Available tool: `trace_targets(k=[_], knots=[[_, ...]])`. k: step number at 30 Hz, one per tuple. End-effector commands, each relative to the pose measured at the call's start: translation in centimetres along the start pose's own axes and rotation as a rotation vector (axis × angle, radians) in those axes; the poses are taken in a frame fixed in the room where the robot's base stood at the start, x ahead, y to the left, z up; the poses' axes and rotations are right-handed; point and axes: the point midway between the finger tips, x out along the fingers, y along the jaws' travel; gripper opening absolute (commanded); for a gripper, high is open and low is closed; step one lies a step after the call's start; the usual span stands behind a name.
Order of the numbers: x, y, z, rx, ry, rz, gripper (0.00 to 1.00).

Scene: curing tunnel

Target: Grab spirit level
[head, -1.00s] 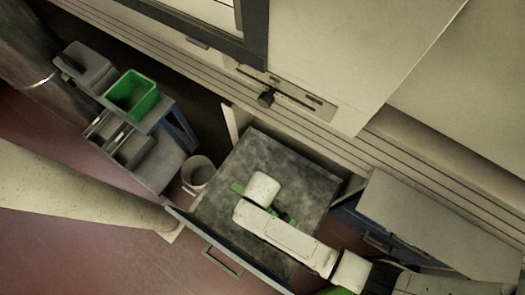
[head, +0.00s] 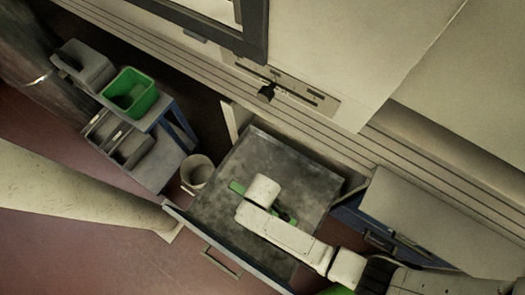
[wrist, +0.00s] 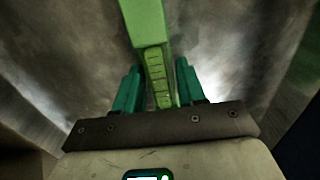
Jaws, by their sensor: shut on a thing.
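The spirit level is a light green bar (wrist: 147,30) in the wrist view, running from the top edge down between the fingers. My gripper (wrist: 157,80) has two teal fingers, one on each side of the bar, and is shut on it. In the head view one green end of the level (head: 237,187) shows beside my white wrist, over the open drawer (head: 240,150). My arm hides most of the level and the fingers there. I cannot tell whether the level touches the drawer floor.
The drawer has raised walls and a front handle (head: 222,262). A pale bin (head: 197,172) stands just left of it. A cart (head: 150,165) with a green tub (head: 131,92) is farther left. A blue cabinet (head: 375,236) is close on the right. Most of the drawer floor is bare.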

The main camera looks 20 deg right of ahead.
Motion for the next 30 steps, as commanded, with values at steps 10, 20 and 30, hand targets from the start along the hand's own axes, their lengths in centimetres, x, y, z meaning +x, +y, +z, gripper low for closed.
trace_targets(k=[10, 20, 30], knots=[[0.0, 0.0, 0.0, 0.000, 0.000, 0.000, 0.00], [-1.0, 0.0, 0.0, 0.000, 0.001, 0.000, 0.00], [-7.4, -2.5, 2.1, -0.004, 0.001, -0.001, 0.00]])
